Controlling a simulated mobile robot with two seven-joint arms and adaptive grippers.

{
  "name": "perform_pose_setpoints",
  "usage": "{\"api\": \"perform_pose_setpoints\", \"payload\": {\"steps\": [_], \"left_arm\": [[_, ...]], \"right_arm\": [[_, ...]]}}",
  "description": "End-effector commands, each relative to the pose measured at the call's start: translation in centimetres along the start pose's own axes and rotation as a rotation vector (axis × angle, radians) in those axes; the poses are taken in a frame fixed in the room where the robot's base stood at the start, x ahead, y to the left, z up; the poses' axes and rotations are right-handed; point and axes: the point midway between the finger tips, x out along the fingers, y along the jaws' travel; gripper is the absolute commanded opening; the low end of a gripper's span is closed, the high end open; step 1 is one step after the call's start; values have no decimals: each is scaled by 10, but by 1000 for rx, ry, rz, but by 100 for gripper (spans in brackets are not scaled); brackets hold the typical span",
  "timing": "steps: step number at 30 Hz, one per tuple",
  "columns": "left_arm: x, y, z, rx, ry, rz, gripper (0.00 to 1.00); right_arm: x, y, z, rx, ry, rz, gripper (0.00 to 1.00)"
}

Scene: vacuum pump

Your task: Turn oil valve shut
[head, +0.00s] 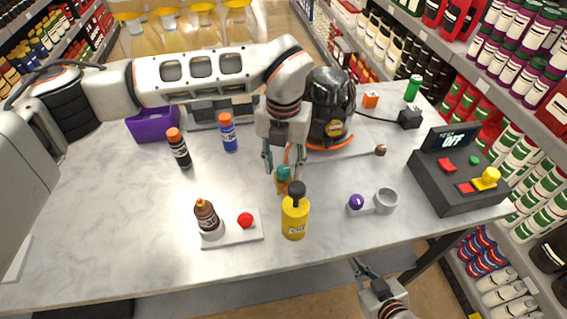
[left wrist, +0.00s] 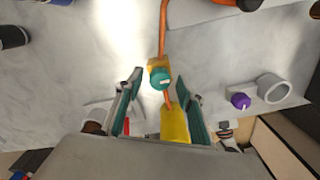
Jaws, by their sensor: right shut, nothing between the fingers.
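The oil valve is a teal round knob (head: 284,171) with a pale mark, on a small brass body with an orange hose. In the left wrist view the knob (left wrist: 160,79) lies ahead of and between my fingertips, with the hose running up from it and down past it. My left gripper (head: 284,160) is open around or just above the valve in the head view; its fingers (left wrist: 160,92) appear apart from the knob. My right gripper (head: 366,267) is shut and empty beyond the table's front edge. The black vacuum pump (head: 330,100) stands behind the valve.
A yellow bottle (head: 295,217) stands just in front of the valve. A brown bottle (head: 206,215) and red knob (head: 245,220) are on a white plate. A purple knob (head: 356,202) and grey ring (head: 386,200) lie right. A control box (head: 455,190) stands far right.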

Motion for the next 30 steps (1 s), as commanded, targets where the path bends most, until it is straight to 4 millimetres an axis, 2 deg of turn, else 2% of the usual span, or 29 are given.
{"api": "perform_pose_setpoints", "payload": {"steps": [8,12,13,23,30], "left_arm": [[2,0,0,0,0,0,38],[2,0,0,0,0,0,5],[2,0,0,0,0,0,0],[2,0,0,23,-2,1,0],[2,0,1,139,-3,2,0]], "right_arm": [[0,0,0,0,0,0,0],[0,0,0,0,0,0,0],[0,0,0,0,0,0,0],[1,0,1,0,1,0,0],[5,-1,7,1,1,-1,0]]}}
